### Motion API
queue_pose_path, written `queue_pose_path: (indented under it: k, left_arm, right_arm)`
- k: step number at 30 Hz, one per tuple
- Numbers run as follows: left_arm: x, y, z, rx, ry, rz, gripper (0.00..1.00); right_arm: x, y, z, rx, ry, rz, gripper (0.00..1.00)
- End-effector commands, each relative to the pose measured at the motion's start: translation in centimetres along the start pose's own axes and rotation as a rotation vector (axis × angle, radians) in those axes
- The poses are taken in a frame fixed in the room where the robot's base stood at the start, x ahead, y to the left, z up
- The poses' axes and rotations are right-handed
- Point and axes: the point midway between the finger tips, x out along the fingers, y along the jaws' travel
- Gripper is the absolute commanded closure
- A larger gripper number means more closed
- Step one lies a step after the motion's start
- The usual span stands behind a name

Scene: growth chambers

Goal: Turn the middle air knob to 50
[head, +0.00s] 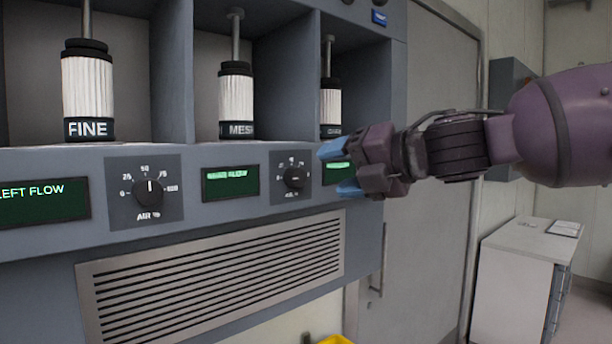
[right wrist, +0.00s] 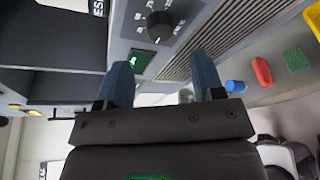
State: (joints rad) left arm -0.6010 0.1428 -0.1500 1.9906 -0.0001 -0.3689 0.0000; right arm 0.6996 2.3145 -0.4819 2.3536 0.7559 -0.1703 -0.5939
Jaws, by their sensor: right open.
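The middle air knob (head: 295,177) is a round black dial on a grey plate, right of the middle flow display (head: 230,183). Its scale is small and I cannot read its setting. It also shows at the top of the right wrist view (right wrist: 160,24), beyond the fingertips. My right gripper (head: 340,170) is open and empty, with blue fingers pointing left, just right of the knob and not around it. The fingers also show in the right wrist view (right wrist: 163,80). The gripper partly covers the right flow display (head: 339,172). My left gripper is not in view.
The left air knob (head: 149,192) has its pointer upward near 50. Chambers above hold the FINE canister (head: 88,90), MESH canister (head: 236,100) and another canister (head: 331,105). A slatted vent (head: 215,275) lies below. A white cabinet (head: 515,280) stands right.

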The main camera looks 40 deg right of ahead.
Motion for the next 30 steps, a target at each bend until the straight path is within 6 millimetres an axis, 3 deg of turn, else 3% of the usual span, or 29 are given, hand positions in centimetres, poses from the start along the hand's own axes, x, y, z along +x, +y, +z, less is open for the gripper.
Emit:
queue_pose_path:
  k: [12, 30]
  left_arm:
    - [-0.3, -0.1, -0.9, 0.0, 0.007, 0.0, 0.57]
    - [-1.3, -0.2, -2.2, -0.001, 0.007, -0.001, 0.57]
  right_arm:
    - [2.9, 0.2, -0.1, 0.002, 0.002, 0.006, 0.38]
    - [5.2, 0.1, 0.5, 0.009, -0.01, 0.009, 0.38]
